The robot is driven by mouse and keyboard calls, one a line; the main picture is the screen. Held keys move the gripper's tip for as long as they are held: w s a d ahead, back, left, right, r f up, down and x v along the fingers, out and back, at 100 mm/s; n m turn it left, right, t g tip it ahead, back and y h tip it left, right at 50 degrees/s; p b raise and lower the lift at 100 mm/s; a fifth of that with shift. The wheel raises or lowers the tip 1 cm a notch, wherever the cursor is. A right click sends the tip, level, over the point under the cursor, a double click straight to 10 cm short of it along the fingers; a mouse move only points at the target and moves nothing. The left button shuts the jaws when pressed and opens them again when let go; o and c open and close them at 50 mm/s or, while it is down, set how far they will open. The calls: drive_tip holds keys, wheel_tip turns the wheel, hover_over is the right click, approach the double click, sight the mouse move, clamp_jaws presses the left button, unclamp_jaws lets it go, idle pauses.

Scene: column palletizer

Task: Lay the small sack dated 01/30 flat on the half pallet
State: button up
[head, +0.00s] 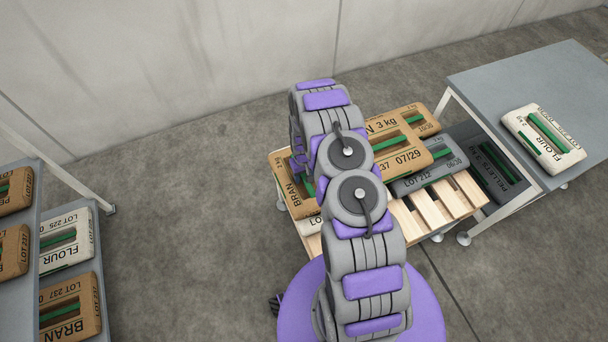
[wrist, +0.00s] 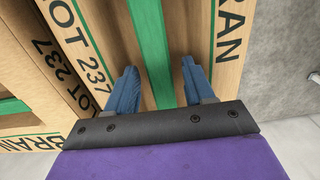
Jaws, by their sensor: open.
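The half pallet (head: 424,212) carries several sacks; its bare slats show at the front right. No date 01/30 is legible in either view. A brown BRAN sack (head: 296,197) lies at the pallet's left, partly behind my arm. In the wrist view, a brown BRAN sack marked LOT 237 (wrist: 105,45) with a green band lies right below my gripper (wrist: 158,67). My gripper is open, its two blue fingers on either side of the green band. I cannot tell whether they touch the sack. The head view hides my gripper behind my arm.
On the pallet lie a brown sack dated 07/29 (head: 402,158) and a grey LOT 212 sack (head: 428,176). A table (head: 500,80) at right holds a white FLOUR sack (head: 543,134), with a dark PELLETS sack (head: 494,168) beneath. A left rack (head: 58,281) holds several sacks.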

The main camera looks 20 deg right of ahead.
wheel_tip(320, 180, up, 13)
drive_tip(key=p, duration=0.3)
wheel_tip(320, 180, up, 13)
hover_over(304, 175)
drive_tip(key=s+a, duration=0.3)
drive_tip(key=s+a+r, duration=0.4)
drive_tip(key=s+r, duration=0.6)
drive_tip(key=r, duration=0.5)
drive_tip(key=s+a+r, duration=0.1)
drive_tip(key=s+r, duration=0.2)
drive_tip(key=s, duration=0.5)
drive_tip(key=s+a+r+g, duration=0.1)
drive_tip(key=s+r, duration=0.3)
drive_tip(key=s, duration=0.4)
drive_tip(key=s+a+r, duration=0.2)
drive_tip(key=s+r, duration=0.1)
drive_tip(key=s, duration=0.5)
drive_tip(key=shift+s+r, duration=0.3)
drive_tip(key=shift+a, duration=0.1)
drive_tip(key=shift+c, duration=0.5)
